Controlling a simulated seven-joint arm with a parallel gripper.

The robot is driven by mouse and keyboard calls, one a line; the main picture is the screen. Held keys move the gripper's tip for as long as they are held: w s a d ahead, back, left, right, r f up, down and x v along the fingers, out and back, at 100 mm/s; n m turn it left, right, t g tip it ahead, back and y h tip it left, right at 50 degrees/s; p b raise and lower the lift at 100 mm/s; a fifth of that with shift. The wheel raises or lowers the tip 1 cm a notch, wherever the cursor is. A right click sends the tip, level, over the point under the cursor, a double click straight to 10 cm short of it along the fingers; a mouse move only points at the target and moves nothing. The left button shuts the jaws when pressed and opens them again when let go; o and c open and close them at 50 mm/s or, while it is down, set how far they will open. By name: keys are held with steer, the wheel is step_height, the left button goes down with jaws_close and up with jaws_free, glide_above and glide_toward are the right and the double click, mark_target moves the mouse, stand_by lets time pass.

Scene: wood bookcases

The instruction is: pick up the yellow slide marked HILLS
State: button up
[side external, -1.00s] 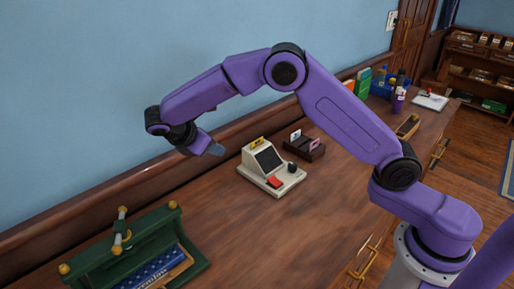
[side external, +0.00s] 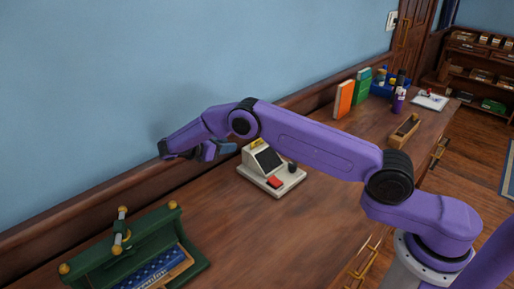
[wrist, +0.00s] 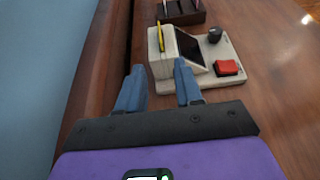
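A small yellow slide (wrist: 160,36) sits on top of the cream device (wrist: 156,64), near its left side in the wrist view; any lettering on it is too small to read. The slide shows only partly in the side external view (side external: 256,143), beneath my arm. My gripper (wrist: 159,68) is open and empty, its two blue fingers spread apart. It points toward the device, with the slide beyond the fingertips. In the side external view my gripper (side external: 222,150) is just left of the device.
The device has a dark screen (wrist: 191,49), a red block (wrist: 227,68) and a black knob (wrist: 214,35). A dark holder (wrist: 181,13) stands beyond it. A green press (side external: 130,250) is at the front left. The wall runs close along the left.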

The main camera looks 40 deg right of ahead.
steer(key=shift+r+x, duration=0.1)
steer(key=shift+x, duration=2.95)
steer(key=shift+r+x, duration=0.15)
steer(key=shift+x, duration=2.9)
steer(key=shift+d, duration=0.1)
steer(key=shift+c, duration=0.3)
jaws_close()
